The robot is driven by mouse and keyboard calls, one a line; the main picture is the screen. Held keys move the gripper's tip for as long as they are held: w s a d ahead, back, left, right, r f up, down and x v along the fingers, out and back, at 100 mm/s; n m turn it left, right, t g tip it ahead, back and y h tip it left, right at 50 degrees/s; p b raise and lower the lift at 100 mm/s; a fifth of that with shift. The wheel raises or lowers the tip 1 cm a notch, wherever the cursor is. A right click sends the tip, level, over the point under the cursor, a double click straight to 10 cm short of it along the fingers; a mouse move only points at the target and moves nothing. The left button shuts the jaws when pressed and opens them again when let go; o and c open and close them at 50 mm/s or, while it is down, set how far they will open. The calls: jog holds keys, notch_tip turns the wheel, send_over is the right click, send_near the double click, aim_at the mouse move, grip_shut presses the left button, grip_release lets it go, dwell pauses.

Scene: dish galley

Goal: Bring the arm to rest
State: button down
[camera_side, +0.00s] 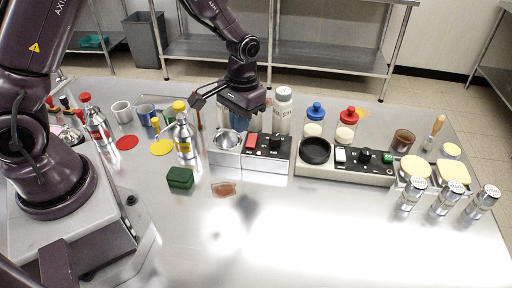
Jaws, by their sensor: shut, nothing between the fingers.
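My arm reaches in from the left, and my gripper (240,116) points down above the back middle of the steel table (300,225). It is shut and empty. It hangs behind the small metal bowl (228,139) and the unit with a red switch (267,146). A white bottle (283,110) stands close to its right. The fingertips are small and partly hidden, so I cannot tell how high they are above the table.
Bottles and mugs (122,112) crowd the left back. A green block (180,178) lies in front. Blue-lidded (315,112) and red-lidded (348,118) jars stand behind the black-dish unit (316,151). Several shakers (447,199) stand at right. The front middle is clear.

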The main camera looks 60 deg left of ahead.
jog(key=s+r+m+t, duration=0.1)
jog(key=s+r+t, duration=0.2)
jog(key=s+r, duration=0.5)
jog(key=s+r+m+t, duration=0.1)
jog(key=s+r+t, duration=0.2)
jog(key=s+r, duration=0.5)
notch_tip(320, 180, up, 7)
jog(key=shift+s+d+f+t, duration=0.15)
jog(key=shift+s+d+t, duration=0.15)
jog(key=shift+s+d, duration=0.1)
